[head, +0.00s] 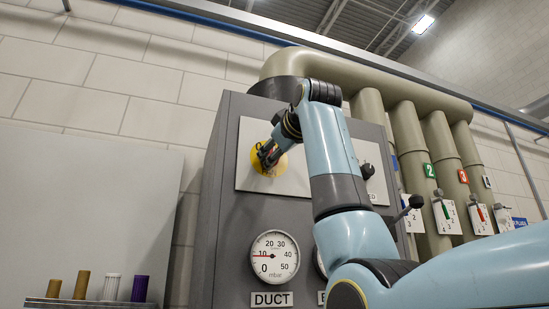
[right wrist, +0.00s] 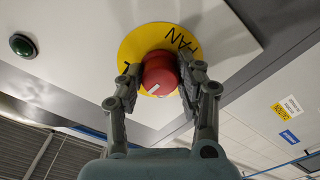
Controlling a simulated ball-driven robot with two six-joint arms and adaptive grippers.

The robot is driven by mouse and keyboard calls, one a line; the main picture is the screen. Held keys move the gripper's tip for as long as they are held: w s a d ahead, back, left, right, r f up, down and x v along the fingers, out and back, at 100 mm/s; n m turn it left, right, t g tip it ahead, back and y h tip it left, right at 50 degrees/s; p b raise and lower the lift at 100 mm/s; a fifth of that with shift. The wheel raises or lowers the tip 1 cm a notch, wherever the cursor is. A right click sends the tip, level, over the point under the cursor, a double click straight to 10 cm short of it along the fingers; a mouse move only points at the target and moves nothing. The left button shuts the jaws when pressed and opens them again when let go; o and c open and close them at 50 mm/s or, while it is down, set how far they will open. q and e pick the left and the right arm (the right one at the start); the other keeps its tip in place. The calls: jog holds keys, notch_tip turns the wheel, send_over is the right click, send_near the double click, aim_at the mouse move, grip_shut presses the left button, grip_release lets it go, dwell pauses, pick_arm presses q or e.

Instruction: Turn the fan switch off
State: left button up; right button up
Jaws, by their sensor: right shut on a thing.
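The fan switch is a red knob (right wrist: 159,72) with a white mark, on a yellow disc (right wrist: 140,45) lettered "FAN" in the right wrist view. In the head view the yellow disc (head: 284,164) shows on the pale panel of a grey cabinet, mostly behind my gripper. My right gripper (right wrist: 160,88) is shut on the red knob, one finger on each side. In the head view my right gripper (head: 268,153) reaches the disc from the right, and the knob is hard to make out there. My left gripper is not in view.
A green button (right wrist: 23,46) sits on the same panel. Pipes with levers (head: 445,210) stand at the right. Several small cylinders (head: 82,284) stand at the lower left.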

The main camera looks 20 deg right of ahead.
jog(key=shift+n+b, duration=1.5)
jog(key=shift+n, duration=3.5)
jog(key=o, duration=1.1)
jog(key=shift+o, duration=0.2)
jog(key=s, duration=1.2)
jog(key=shift+d, duration=0.2)
